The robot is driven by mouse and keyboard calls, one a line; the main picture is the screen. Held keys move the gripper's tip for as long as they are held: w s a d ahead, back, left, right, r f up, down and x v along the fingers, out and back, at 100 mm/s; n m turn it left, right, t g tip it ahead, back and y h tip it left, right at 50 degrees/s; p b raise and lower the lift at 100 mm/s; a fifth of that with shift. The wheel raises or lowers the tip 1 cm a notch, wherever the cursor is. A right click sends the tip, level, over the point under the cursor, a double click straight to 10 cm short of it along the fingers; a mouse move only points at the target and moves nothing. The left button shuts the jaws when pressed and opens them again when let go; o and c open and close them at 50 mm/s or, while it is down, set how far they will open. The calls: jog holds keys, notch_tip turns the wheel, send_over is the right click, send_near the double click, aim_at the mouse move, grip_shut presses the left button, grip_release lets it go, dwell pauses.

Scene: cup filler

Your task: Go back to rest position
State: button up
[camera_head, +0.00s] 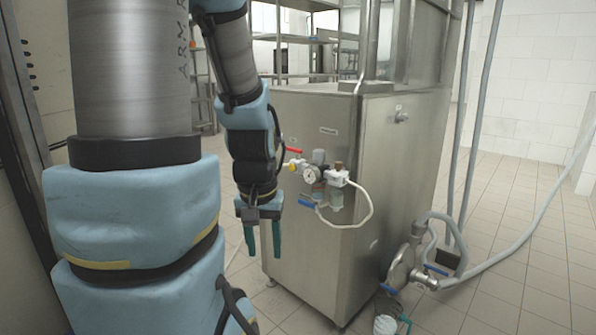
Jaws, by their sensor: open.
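My gripper (262,240) hangs at the end of my blue and grey arm, left of the picture's middle. Its two dark green fingers point down and stand apart, with nothing between them. It is in front of the left part of a steel cabinet (375,200), to the left of the valve fittings. I cannot tell the exact gap between the gripper and the cabinet.
A steel pump (403,268) with hoses stands at the lower right.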

notch_tip(320, 180, up, 25)
jog(key=p, duration=2.2)
jog(key=shift+f, duration=0.15)
jog(key=shift+c, duration=0.3)
